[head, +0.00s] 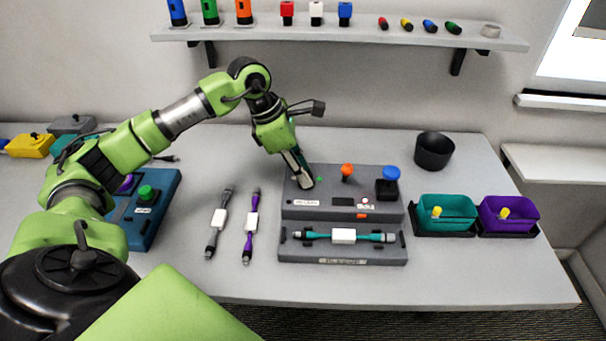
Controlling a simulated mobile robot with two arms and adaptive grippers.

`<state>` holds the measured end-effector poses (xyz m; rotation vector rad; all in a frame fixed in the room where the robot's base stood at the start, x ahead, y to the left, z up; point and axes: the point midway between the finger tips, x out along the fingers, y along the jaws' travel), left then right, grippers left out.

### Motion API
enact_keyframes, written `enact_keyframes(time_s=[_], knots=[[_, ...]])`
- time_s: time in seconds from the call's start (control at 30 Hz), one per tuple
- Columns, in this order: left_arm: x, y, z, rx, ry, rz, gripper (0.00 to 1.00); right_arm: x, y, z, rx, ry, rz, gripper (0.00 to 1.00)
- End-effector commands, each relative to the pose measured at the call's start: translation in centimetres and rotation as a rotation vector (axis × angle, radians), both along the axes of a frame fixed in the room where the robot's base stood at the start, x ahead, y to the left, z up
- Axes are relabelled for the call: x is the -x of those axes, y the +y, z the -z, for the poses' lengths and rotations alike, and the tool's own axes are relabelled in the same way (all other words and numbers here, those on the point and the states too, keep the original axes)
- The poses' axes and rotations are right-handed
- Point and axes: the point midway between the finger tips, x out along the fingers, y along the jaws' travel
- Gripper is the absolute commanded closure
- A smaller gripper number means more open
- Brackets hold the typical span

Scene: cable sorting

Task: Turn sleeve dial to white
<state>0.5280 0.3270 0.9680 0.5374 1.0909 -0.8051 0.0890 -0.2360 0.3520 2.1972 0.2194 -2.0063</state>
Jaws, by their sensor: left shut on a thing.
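The grey device (326,212) stands on the table, with a teal cable with a white sleeve (344,236) lying in the tray at its front. My left gripper (302,178) points down onto the left part of the device's top. It is shut on the sleeve dial there, which the fingers almost wholly hide. A small green mark (319,180) shows just right of the fingers. I cannot read which colour the dial points to. My right gripper is not in view.
An orange knob (347,170), a blue button (391,173) and a black block (386,190) stand on the device. Grey (217,224) and purple (251,226) cables lie to its left. Teal (422,207) and purple (490,213) bins and a black cup (434,152) stand right.

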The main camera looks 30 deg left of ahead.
Motion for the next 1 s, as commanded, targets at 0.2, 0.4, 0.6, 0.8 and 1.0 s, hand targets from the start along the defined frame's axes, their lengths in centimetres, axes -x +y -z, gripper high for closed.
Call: enact_keyframes(time_s=[0.2, 0.4, 0.6, 0.8, 1.0], knots=[[0.1, -0.1, 0.2, -0.003, -0.005, -0.204, 0.99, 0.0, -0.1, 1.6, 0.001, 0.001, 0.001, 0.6], [0.1, -0.3, 0.1, -0.001, -0.006, -0.381, 0.99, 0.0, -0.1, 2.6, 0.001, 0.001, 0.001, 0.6], [0.2, -0.4, 0.1, 0.0, -0.005, -0.529, 0.99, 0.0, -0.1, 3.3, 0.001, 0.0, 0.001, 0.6], [0.2, -0.4, -0.1, 0.0, -0.004, -0.629, 0.99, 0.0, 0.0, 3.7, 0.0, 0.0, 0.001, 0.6], [0.2, -0.4, -0.1, 0.0, -0.004, -0.681, 0.99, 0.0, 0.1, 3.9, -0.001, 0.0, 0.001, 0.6]])
